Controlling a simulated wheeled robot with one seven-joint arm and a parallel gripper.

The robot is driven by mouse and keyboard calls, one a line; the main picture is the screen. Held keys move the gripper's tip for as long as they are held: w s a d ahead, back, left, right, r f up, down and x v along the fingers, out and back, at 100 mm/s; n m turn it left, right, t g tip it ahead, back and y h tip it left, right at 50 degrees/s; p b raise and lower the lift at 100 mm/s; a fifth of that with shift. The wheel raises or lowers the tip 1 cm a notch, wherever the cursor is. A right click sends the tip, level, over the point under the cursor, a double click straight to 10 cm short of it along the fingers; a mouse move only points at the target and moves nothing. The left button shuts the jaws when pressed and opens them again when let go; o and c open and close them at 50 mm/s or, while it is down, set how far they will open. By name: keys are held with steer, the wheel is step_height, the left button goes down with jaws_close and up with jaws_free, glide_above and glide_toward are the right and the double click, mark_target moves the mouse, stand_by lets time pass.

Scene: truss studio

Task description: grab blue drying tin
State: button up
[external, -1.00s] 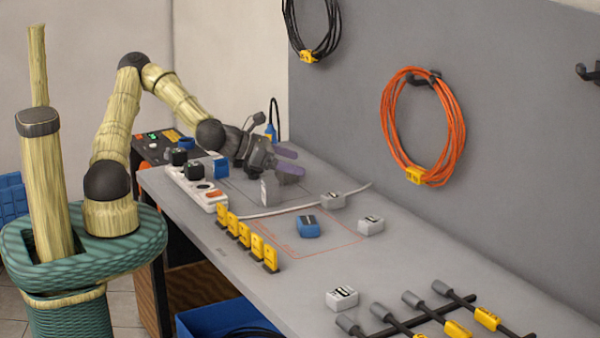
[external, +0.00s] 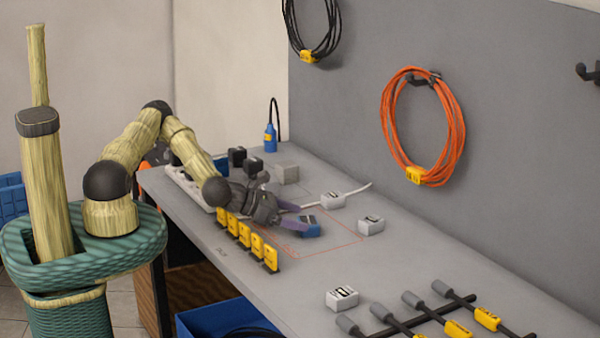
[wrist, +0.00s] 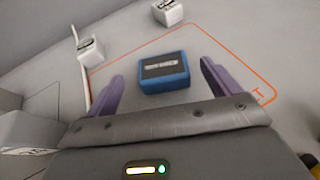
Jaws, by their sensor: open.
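The blue drying tin (external: 311,230) is a small blue box with a dark top label. It sits on the grey bench inside an orange outline. In the wrist view the tin (wrist: 163,85) lies ahead, roughly centred between the two purple fingers. My gripper (external: 292,217) is open and empty, low over the bench right beside the tin. In the external view the fingers partly cover the tin's left side. I cannot tell whether they touch it.
White boxes (external: 333,200), (external: 371,226) stand behind and right of the tin. A white cable (wrist: 84,68) runs beside the outline. Yellow tags (external: 244,236) line the bench's front edge. Another white box (external: 342,298) sits nearer the camera, beside grey-and-black tools. Bench between is clear.

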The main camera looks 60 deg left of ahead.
mark_target(311, 220)
steer(key=shift+x, duration=0.75)
steer(key=shift+p+x, duration=0.55)
steer(key=shift+x, duration=2.1)
steer(key=shift+d, duration=0.15)
steer(key=shift+r, duration=0.1)
steer(key=c, duration=1.1)
steer(key=shift+r, duration=0.1)
step_height(311, 220, up, 10)
steer(key=shift+f, duration=0.1)
